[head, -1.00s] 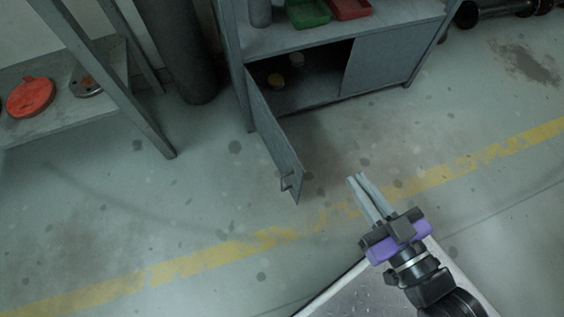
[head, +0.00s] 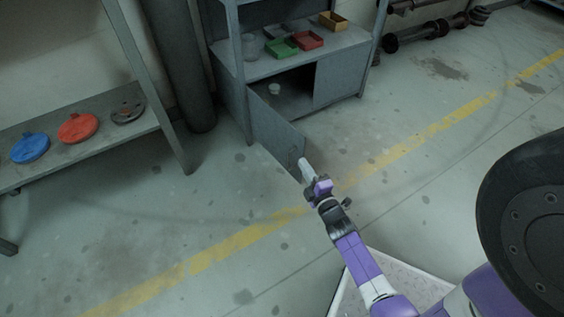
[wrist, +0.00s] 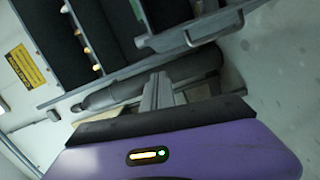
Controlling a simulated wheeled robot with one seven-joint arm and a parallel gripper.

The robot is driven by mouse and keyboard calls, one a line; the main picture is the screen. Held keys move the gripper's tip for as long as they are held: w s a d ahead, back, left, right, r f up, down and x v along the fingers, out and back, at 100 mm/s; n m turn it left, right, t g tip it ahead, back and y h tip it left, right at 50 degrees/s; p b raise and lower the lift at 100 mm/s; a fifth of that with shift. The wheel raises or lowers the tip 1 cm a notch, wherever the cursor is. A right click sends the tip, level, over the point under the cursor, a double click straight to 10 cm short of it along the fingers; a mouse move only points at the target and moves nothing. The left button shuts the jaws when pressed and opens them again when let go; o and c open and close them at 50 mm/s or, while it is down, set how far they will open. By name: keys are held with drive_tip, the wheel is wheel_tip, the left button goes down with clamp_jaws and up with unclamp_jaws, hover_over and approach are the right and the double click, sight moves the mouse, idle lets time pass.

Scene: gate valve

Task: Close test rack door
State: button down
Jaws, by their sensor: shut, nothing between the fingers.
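The test rack (head: 290,65) is a grey metal cabinet at the upper middle of the head view. Its left door (head: 275,130) stands swung out toward me, with the dark inside showing beside it. The right door (head: 340,76) is shut flush. My gripper (head: 305,165) is shut and empty, with its fingertips at the free edge of the open door. I cannot tell whether they touch it. In the wrist view the shut fingers (wrist: 157,90) point ahead, and a U-shaped bar handle (wrist: 216,30) is to their upper right.
A shelf on the left (head: 60,155) holds a blue disc (head: 30,148) and a red disc (head: 77,128). Green (head: 282,48) and red bins (head: 306,39) sit on the rack top. The floor around the yellow line is clear.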

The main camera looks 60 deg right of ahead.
drive_tip(key=w+d+n+b, duration=0.1)
drive_tip(key=w+d+b, duration=0.1)
drive_tip(key=w+d, duration=0.4)
drive_tip(key=shift+d+n, duration=0.4)
drive_tip(key=shift+d, duration=1.05)
drive_tip(key=shift+y, duration=0.3)
